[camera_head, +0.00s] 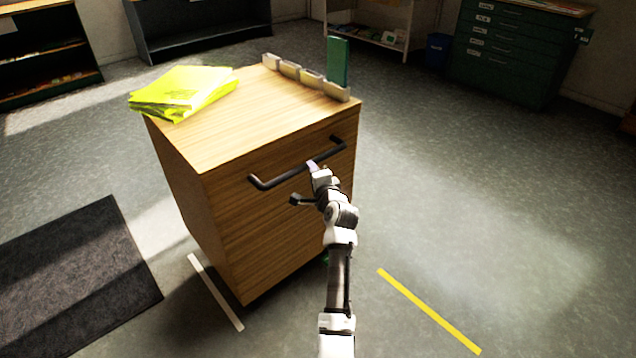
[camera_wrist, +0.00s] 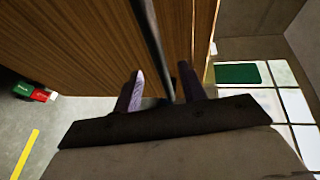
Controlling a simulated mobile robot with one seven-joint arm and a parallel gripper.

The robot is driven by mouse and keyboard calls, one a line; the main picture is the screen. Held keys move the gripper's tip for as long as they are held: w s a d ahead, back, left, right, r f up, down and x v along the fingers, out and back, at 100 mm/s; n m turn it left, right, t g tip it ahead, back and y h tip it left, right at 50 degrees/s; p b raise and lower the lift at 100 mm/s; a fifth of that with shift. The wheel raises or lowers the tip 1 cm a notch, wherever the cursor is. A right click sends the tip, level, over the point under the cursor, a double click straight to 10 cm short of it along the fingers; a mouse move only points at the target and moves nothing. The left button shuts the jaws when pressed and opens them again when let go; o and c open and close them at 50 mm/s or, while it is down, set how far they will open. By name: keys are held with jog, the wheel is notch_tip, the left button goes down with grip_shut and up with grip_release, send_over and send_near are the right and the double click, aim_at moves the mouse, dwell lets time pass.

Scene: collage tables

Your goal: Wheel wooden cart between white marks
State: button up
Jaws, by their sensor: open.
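The wooden cart (camera_head: 265,215) stands in the middle of the head view, with a black bar handle (camera_head: 290,178) across its near face. A white mark (camera_head: 215,291) lies on the floor along the cart's left side; no second white mark shows. My gripper (camera_head: 314,168) is at the right half of the handle. In the wrist view my gripper (camera_wrist: 160,90) has its two fingers apart, one on each side of the handle bar (camera_wrist: 152,45). I cannot tell whether either finger touches the bar.
Yellow papers (camera_head: 182,92) and a green upright item (camera_head: 338,62) are on the cart top. A dark mat (camera_head: 75,275) lies left of the cart. A yellow floor line (camera_head: 430,312) is at the right. Green drawers (camera_head: 510,50) stand at the back; the floor at right is clear.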

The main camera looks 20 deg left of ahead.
jog(key=shift+v, duration=2.1)
